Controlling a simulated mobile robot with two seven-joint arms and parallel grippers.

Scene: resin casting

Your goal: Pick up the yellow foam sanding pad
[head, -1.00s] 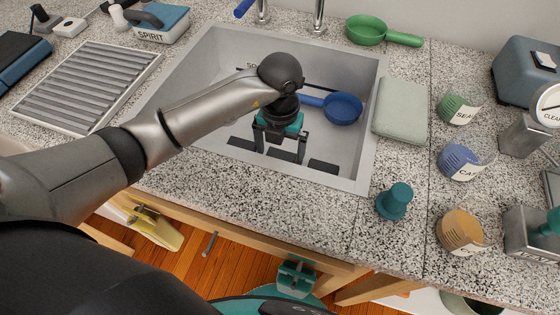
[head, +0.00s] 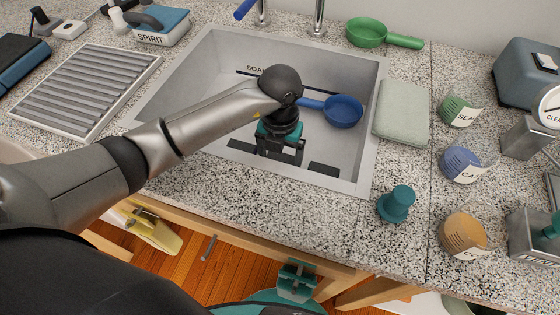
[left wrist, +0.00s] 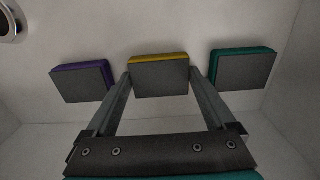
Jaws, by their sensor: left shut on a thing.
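My left gripper (left wrist: 160,76) is down in the sink, with its two fingers shut on the left and right sides of the yellow foam sanding pad (left wrist: 158,59). In the left wrist view the pad shows a dark grey face and a yellow top edge. A purple-edged pad (left wrist: 82,82) is to its left and a teal-edged pad (left wrist: 243,66) to its right, both apart from the fingers. In the head view my left gripper (head: 279,153) hides most of the held pad, and the pads' colours do not show there.
The grey sink (head: 205,85) has raised walls around the gripper. A blue pan (head: 342,111) lies in it, right of my wrist. A folded grey-green cloth (head: 402,112) and a teal stopper-like object (head: 396,204) lie on the counter to the right. A ribbed drying tray (head: 85,85) is at left.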

